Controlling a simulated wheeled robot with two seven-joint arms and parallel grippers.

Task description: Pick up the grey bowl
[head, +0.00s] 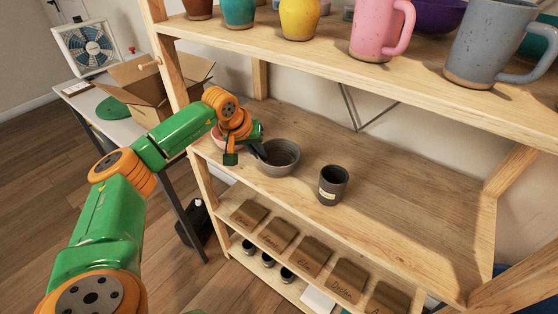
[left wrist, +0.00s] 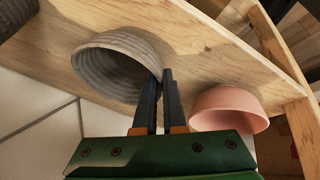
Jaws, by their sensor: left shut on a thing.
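The grey bowl (head: 284,166) is at the left part of the middle shelf in the head view. In the left wrist view the grey bowl (left wrist: 112,65) shows its ribbed grey side at the upper left. My left gripper (head: 261,151) reaches in from the left, and its black fingers (left wrist: 160,82) are closed on the bowl's near rim. The bowl is level or nearly so; I cannot tell whether it is clear of the board. My right gripper is not in view.
A pink bowl (left wrist: 229,108) stands close beside my left gripper, mostly hidden in the head view. A dark labelled cup (head: 333,186) stands right of the grey bowl. The upper shelf (head: 340,68) holds mugs overhead. The middle shelf's right side is clear.

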